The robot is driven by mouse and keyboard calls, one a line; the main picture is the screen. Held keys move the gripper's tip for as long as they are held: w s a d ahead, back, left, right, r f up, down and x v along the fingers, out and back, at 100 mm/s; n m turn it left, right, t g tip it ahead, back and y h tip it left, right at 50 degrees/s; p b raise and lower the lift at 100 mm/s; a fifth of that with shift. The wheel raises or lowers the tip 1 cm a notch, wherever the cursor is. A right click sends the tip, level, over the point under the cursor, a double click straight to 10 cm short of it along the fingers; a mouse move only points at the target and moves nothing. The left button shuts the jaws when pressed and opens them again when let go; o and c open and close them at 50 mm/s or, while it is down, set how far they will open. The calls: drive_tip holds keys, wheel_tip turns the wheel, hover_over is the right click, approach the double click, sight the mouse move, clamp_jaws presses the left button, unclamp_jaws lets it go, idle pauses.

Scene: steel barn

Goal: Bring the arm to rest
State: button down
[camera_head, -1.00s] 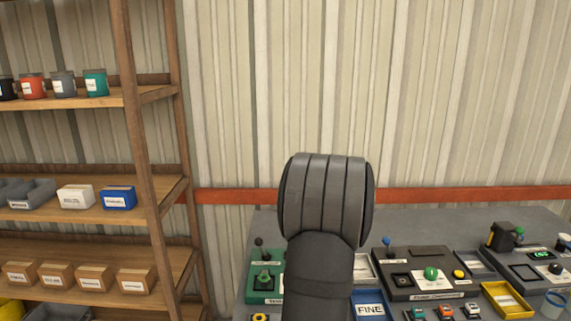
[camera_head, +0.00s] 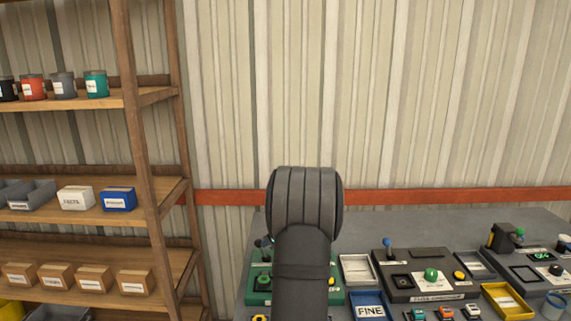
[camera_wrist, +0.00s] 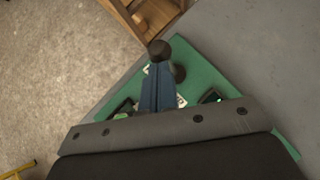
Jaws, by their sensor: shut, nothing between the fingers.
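My arm rises in the middle of the head view, in front of the left part of the grey table (camera_head: 420,222). My gripper is hidden behind the arm there. In the wrist view my gripper (camera_wrist: 160,106) shows as narrow bluish fingers, shut with nothing between them. It is above a green panel (camera_wrist: 205,68). A black knob (camera_wrist: 159,49) on the panel shows just beyond the fingertips; I cannot tell whether they touch it. The green panel also shows beside my arm in the head view (camera_head: 258,297).
A wooden shelf (camera_head: 150,180) with mugs and boxes stands left. Space above the table is clear.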

drive_tip(key=shift+r, duration=0.3)
drive_tip(key=s+d+f+v, duration=0.1)
drive_tip(key=v, duration=1.2)
drive_tip(key=x, duration=0.9)
drive_tip(key=w+a+r+x, duration=0.1)
drive_tip(key=x, duration=0.3)
drive_tip(key=shift+d+f+y, duration=0.3)
drive_tip(key=shift+d+f, duration=0.35)
drive_tip(key=shift+d, duration=0.25)
drive_tip(key=d+y, duration=0.1)
drive_tip(key=d+f+m+y, duration=0.1)
drive_tip(key=y, duration=0.1)
drive_tip(key=shift+d+f, duration=0.1)
drive_tip(key=shift+d, duration=0.2)
drive_tip(key=shift+d+f+m+t+y, duration=0.2)
drive_tip(key=shift+d+f+t+y, duration=0.15)
drive_tip(key=shift+y, duration=0.35)
drive_tip(key=shift+d+f+m+t+y, duration=0.15)
drive_tip(key=shift+d+f+m+y, duration=0.2)
drive_tip(key=shift+y, duration=0.35)
